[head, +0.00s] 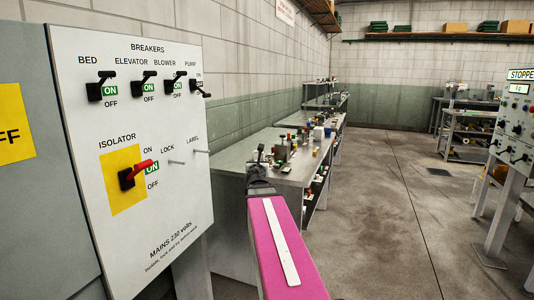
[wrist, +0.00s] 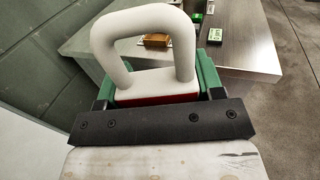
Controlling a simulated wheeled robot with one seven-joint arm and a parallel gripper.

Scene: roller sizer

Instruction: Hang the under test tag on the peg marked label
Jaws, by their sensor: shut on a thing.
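The peg marked label (head: 201,151) sticks out bare at the right edge of the white breaker panel (head: 190,215). My gripper (head: 261,152) is right of this peg and apart from it, in front of the workbench. In the wrist view my gripper (wrist: 155,98) has green fingers shut on a red and white piece with a thick white loop (wrist: 183,45). It appears to be the under test tag, but no writing on it shows. The loop stands clear above the fingers. The piece's lower part is hidden by the dark gripper bar.
The bare lock peg (head: 176,162) and the red isolator handle (head: 138,171) are left of the label peg. Black breaker levers (head: 145,80) project above. A cluttered workbench (head: 285,165) stands behind my gripper. The floor (head: 385,215) to the right is open.

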